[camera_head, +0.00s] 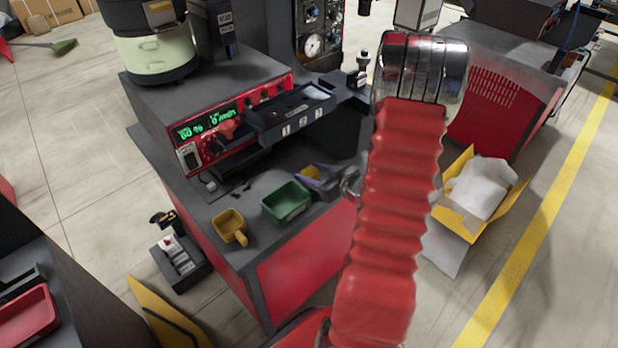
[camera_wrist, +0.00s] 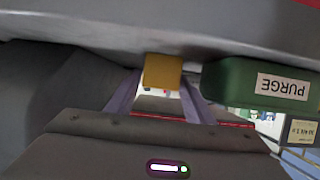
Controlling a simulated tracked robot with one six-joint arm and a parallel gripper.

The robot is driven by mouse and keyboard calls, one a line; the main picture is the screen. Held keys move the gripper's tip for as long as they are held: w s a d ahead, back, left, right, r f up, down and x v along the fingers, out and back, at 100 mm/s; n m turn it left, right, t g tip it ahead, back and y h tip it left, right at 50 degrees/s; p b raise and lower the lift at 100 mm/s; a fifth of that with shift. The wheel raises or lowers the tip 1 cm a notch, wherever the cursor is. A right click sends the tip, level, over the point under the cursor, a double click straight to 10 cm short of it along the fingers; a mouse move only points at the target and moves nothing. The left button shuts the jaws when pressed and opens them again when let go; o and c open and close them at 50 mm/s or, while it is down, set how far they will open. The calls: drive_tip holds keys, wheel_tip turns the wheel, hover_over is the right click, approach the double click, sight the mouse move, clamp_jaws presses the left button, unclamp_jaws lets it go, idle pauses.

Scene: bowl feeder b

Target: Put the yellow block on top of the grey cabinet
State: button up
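The yellow block (camera_head: 310,172) is partly hidden at my gripper, on the dark worktop behind the green bin. In the wrist view the yellow block (camera_wrist: 162,72) lies between the two purple fingertips, against the grey surface. My gripper (camera_head: 318,182) reaches over the worktop; its fingers also show in the wrist view (camera_wrist: 162,86). The fingertips are close to both sides of the block; I cannot tell whether they press on it. Several grey-topped units are in view, among them a grey-topped red unit (camera_head: 517,70) at upper right; I cannot tell which is the grey cabinet.
The green bin (camera_head: 287,202), labelled PURGE in the wrist view (camera_wrist: 262,84), stands right beside my gripper. A yellow scoop (camera_head: 230,227) is at the worktop's front left. The feeder's control panel (camera_head: 215,125) stands behind. An open carton (camera_head: 482,190) is on the floor at right.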

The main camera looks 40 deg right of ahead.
sight(311, 172)
drive_tip(key=c, duration=0.9)
drive_tip(key=shift+r, duration=0.1)
drive_tip(key=shift+r, duration=4.95)
